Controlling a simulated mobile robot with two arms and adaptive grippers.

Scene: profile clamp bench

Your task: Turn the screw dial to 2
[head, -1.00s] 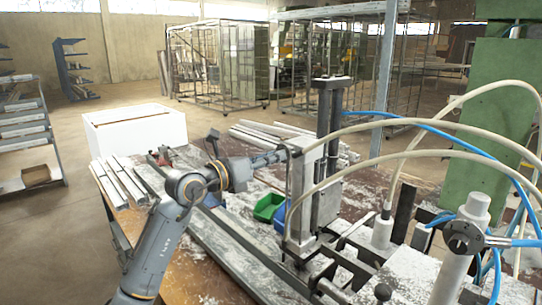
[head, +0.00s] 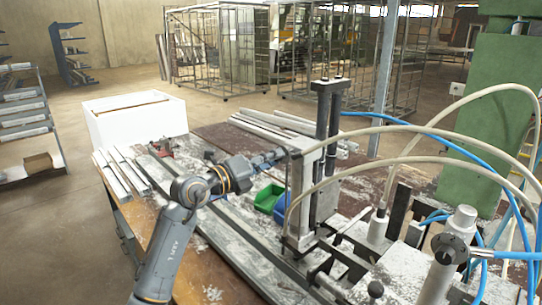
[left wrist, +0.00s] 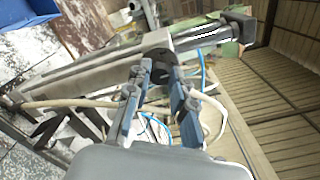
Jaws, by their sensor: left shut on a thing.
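The screw dial (left wrist: 160,62) is a dark round knob on the side of the grey clamp column, between my fingertips in the left wrist view. Its markings cannot be read. My left gripper (left wrist: 158,80) is shut on it, with blue-grey fingers on either side. In the head view my left gripper (head: 282,155) reaches from the left to the upright clamp (head: 303,185), and hides the dial there. My right gripper is in neither current view.
Pale hoses arch in front of the clamp. Green and blue bins (head: 268,198) sit behind it. Metal profiles (head: 230,230) lie along the bench. A white box (head: 135,117) stands at the back left. A grey cylinder (head: 455,245) stands at front right.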

